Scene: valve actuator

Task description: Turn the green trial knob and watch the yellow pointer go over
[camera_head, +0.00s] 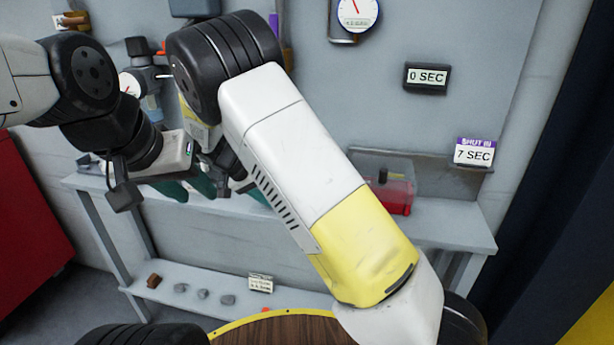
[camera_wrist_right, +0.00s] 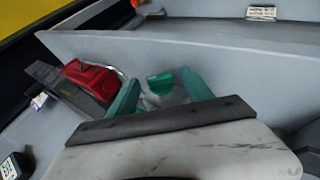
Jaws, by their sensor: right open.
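The green knob (camera_wrist_right: 160,83) shows in the right wrist view, between the two green fingertips of my right gripper (camera_wrist_right: 160,85). The fingers are open, with gaps to the knob on both sides. In the head view my right arm hides most of this gripper and the knob. My left gripper (camera_head: 188,188) is at the left part of the bench, its green fingers apart with nothing seen between them. A patch of yellow (camera_head: 190,112) shows behind my right arm. I cannot tell whether it is the yellow pointer.
A red part (camera_head: 398,196) under a clear cover stands on the grey bench (camera_head: 450,222); it also shows in the wrist view (camera_wrist_right: 90,78). On the wall are a dial gauge (camera_head: 357,12), a "0 SEC" display (camera_head: 426,78) and a "SHUT IN 7 SEC" card (camera_head: 473,152). The bench's right end is clear.

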